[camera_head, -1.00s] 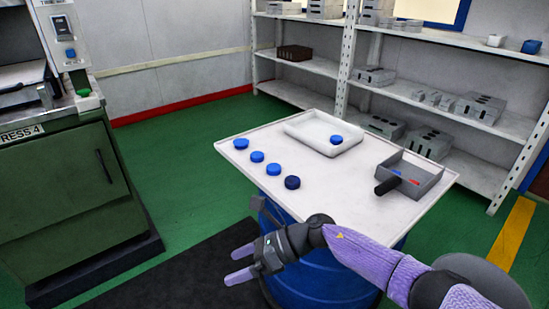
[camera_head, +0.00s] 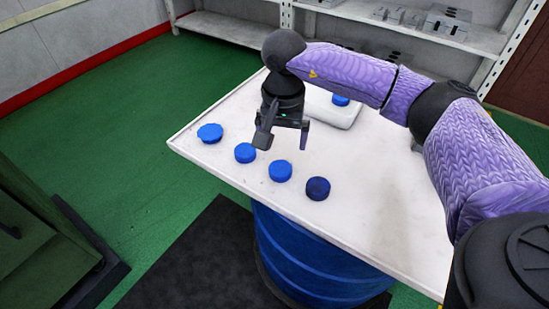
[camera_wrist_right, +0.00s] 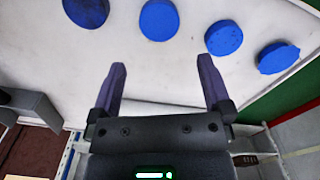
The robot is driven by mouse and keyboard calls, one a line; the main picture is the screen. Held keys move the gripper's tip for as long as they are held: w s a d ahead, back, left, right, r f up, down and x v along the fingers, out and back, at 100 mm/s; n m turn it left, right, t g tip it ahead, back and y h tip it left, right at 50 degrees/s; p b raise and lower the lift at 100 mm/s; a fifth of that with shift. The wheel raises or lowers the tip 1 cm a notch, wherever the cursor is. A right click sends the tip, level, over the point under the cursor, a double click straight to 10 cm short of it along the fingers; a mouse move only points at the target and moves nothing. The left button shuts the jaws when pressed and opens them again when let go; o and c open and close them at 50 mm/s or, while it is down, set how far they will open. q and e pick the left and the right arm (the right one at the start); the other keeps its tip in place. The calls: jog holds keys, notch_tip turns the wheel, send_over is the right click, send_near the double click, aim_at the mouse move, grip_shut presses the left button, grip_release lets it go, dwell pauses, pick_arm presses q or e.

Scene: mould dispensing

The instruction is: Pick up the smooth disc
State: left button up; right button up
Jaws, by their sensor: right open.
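Several discs lie in a slanting row on the white table top (camera_head: 225,168). The far left one (camera_head: 210,133) is blue with an uneven edge; it also shows in the wrist view (camera_wrist_right: 277,57). Two rounder blue discs (camera_head: 245,152) and (camera_head: 280,170) come after it, then a dark navy disc (camera_head: 318,188). My right gripper (camera_head: 283,143) points down above the table, behind the row, open and empty. In the wrist view its fingers (camera_wrist_right: 162,66) are apart, with the discs beyond the tips. My left gripper is out of view.
A grey bin (camera_wrist_right: 30,105) shows in the wrist view. Shelves (camera_head: 225,28) stand at the back. The table's front edge lies close to the row.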

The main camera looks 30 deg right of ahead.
aim_at(280, 168)
jog(key=f+b, duration=0.1)
jog(key=f, duration=0.1)
jog(key=f+b, duration=0.1)
jog(key=f, duration=0.1)
jog(key=f+b, duration=0.1)
jog(key=f, duration=0.2)
jog(key=shift+s+a, duration=0.25)
jog(key=shift+s, duration=0.1)
jog(key=shift+f, duration=0.35)
jog(key=shift+r, duration=0.2)
jog(key=c, duration=0.5)
jog(key=shift+w, duration=0.1)
jog(key=c, duration=0.7)
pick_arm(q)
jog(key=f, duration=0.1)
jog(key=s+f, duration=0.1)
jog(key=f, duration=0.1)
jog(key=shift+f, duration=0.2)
